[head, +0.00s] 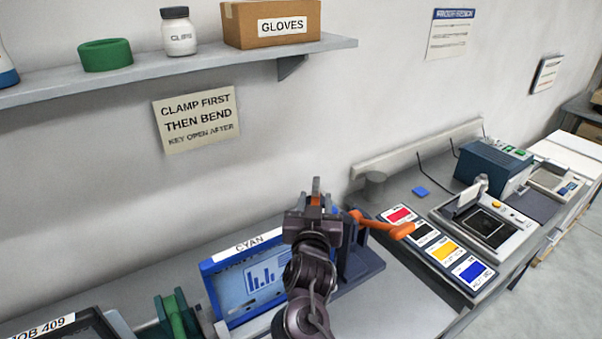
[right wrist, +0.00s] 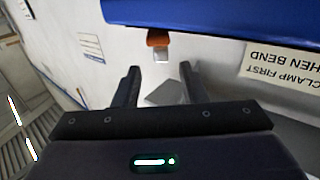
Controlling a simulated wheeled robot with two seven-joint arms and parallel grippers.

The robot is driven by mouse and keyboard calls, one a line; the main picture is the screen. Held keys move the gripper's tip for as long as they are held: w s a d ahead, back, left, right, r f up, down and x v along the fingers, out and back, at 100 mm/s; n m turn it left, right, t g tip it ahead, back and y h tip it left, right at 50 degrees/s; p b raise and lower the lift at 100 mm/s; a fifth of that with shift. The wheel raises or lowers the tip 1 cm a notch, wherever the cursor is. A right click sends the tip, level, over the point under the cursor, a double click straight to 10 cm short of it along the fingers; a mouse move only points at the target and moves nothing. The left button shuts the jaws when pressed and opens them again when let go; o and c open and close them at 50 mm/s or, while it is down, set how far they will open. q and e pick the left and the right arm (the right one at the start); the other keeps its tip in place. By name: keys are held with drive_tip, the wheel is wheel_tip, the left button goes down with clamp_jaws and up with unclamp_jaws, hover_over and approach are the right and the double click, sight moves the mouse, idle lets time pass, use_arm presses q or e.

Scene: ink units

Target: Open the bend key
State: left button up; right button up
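An orange lever (head: 385,225) sticks out to the right from a dark blue bracket (head: 357,262) beside the blue-framed unit marked CYAN (head: 262,275). It may be the bend key, but no label on it confirms this. My right gripper (head: 316,188) is in front of the unit, left of the lever, and hides part of the unit and bracket. In the right wrist view its two fingers (right wrist: 160,76) are apart with nothing between them. A small orange part with a pale tip (right wrist: 158,40) shows beyond them, under a blue body (right wrist: 225,15). My left gripper is not in view.
A green part (head: 178,317) stands left of the unit. A panel of red, black, yellow and blue swatches (head: 437,247) and a grey device (head: 484,226) lie to the right. A wall sign (head: 197,122) reads CLAMP FIRST THEN BEND KEY OPEN AFTER. A shelf (head: 190,68) hangs above.

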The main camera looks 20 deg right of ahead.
sight(316, 183)
drive_tip(key=p+x, duration=0.2)
drive_tip(key=x, duration=0.4)
drive_tip(key=shift+w+p, duration=0.2)
drive_tip(key=shift+p, duration=0.1)
drive_tip(key=shift+w+d, duration=0.3)
drive_tip(key=shift+w, duration=0.05)
drive_tip(key=shift+a, duration=0.1)
drive_tip(key=shift+c, duration=0.2)
clamp_jaws()
